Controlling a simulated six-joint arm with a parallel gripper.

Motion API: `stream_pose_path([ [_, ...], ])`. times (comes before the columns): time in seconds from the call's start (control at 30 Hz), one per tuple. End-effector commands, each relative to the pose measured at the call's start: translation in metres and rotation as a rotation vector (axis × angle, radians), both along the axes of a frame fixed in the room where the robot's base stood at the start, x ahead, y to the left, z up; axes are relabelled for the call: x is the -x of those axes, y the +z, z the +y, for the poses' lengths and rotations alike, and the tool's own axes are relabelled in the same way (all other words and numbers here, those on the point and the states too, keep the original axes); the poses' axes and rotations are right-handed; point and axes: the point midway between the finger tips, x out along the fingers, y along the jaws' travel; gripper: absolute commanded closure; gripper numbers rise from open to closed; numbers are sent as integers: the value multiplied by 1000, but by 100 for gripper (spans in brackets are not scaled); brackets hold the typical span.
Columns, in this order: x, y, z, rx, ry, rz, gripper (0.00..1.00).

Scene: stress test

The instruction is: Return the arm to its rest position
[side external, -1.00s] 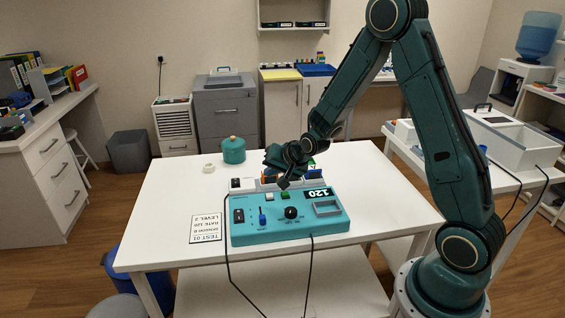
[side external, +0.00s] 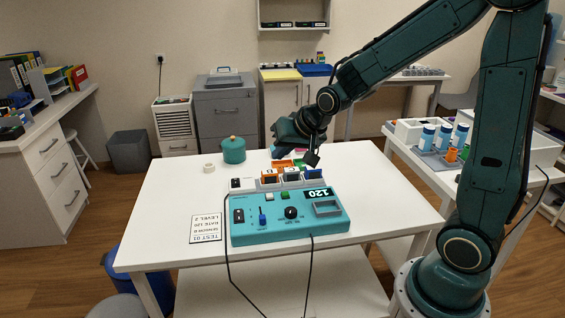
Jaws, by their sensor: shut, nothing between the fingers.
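My gripper (side external: 313,160) is in the side external view, above the back of the teal control box (side external: 275,229) on the white table. It is small and dark here, its fingers are shut, and nothing shows between them. It hangs in the air, apart from the box. The box has a display reading 120, a black knob, a blue slider and several small modules along its back edge. My arm reaches in from the right and bends high above the table's right side.
A teal lidded pot (side external: 233,151) and a white tape roll (side external: 209,168) stand at the table's back left. A printed card (side external: 206,228) lies left of the box. Orange and red pieces (side external: 283,163) lie behind it. A right side table holds blue-capped bottles (side external: 427,137). Cables hang off the front.

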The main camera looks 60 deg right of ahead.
Motion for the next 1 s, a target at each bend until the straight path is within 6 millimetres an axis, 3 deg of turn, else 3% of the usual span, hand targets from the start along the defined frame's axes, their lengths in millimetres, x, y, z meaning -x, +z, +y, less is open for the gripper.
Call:
stream_pose_path([
  [0.1,22,20,10,36,57,20,100],
  [0.4,82,56,32,119,200,79,100],
  [0.73,156,78,49,202,352,143,100],
  [1.0,211,84,57,254,463,188,100],
])
